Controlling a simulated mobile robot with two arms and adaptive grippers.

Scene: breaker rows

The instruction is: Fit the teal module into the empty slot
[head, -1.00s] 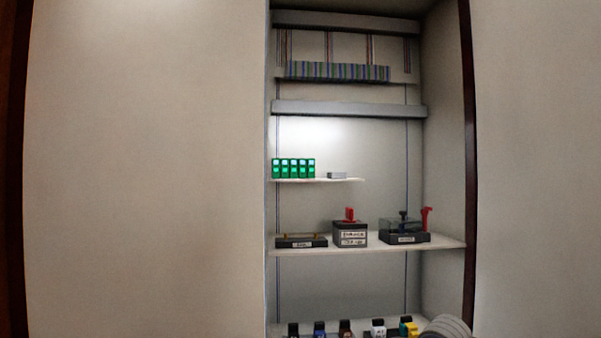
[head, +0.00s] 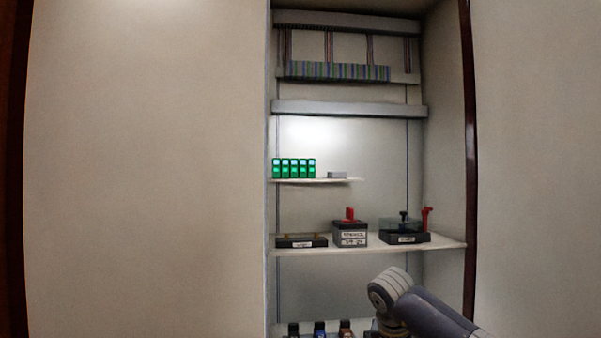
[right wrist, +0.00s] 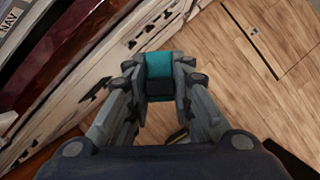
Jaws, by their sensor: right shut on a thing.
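My right gripper (right wrist: 160,85) is shut on the teal module (right wrist: 159,64) in the right wrist view. The module shows a teal face with a dark part below it, between the two fingers. In the head view my right arm (head: 400,298) reaches in at the lower right, in front of the cabinet's bottom shelf; its gripper and the module are not visible there. The empty slot cannot be made out in these frames. My left gripper is not in view.
A bottom-shelf row of dark modules (head: 319,329) is partly hidden by my arm. The middle shelf (head: 350,249) holds several devices, including a red-topped box (head: 350,233). Green modules (head: 293,168) stand on the small upper shelf. The right wrist view shows wooden floor (right wrist: 240,90).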

